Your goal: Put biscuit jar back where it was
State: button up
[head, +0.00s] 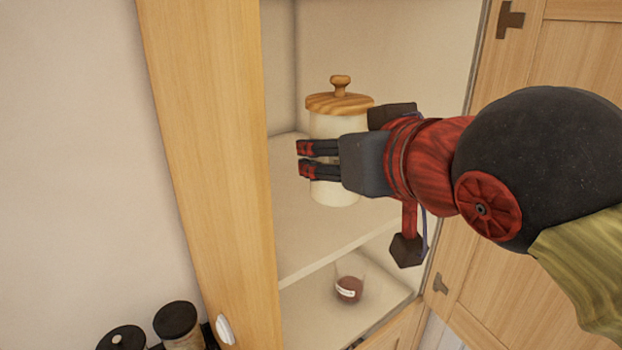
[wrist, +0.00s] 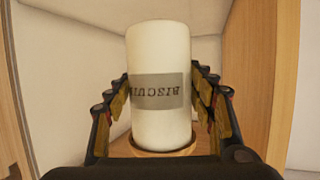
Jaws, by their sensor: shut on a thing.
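The biscuit jar (head: 335,122) is cream with a wooden knobbed lid and stands upright inside the open cupboard, over the upper shelf (head: 300,235). Whether its base touches the shelf I cannot tell. My gripper (head: 304,159) reaches in from the right and is shut on the jar, hiding part of its body. In the wrist view the jar (wrist: 158,55) sits between the two fingers, its grey "BISCUI…" label upside down and the lid at the bottom of the picture.
A small glass jar (head: 349,288) with dark red contents stands on the lower shelf. The wooden cupboard side (head: 210,150) rises to the left, and an open door (head: 575,60) stands at right. Black-lidded jars (head: 177,320) are at lower left. The upper shelf shows bare space around the biscuit jar.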

jog(key=w+f+p, duration=0.1)
jog(key=w+f, duration=0.1)
jog(key=f, duration=0.1)
jog(key=w+f+p, duration=0.1)
jog(key=w+f, duration=0.1)
jog(key=w, duration=0.1)
jog(key=w+a+f, duration=0.1)
jog(key=w+f, duration=0.1)
jog(key=f, duration=0.1)
jog(key=shift+w+f+p, duration=0.3)
jog(key=shift+f+p, duration=0.05)
jog(key=shift+p, duration=0.05)
jog(key=shift+f, duration=0.6)
jog(key=shift+f, duration=0.2)
jog(key=o, duration=1.5)
jog(key=shift+o, duration=0.5)
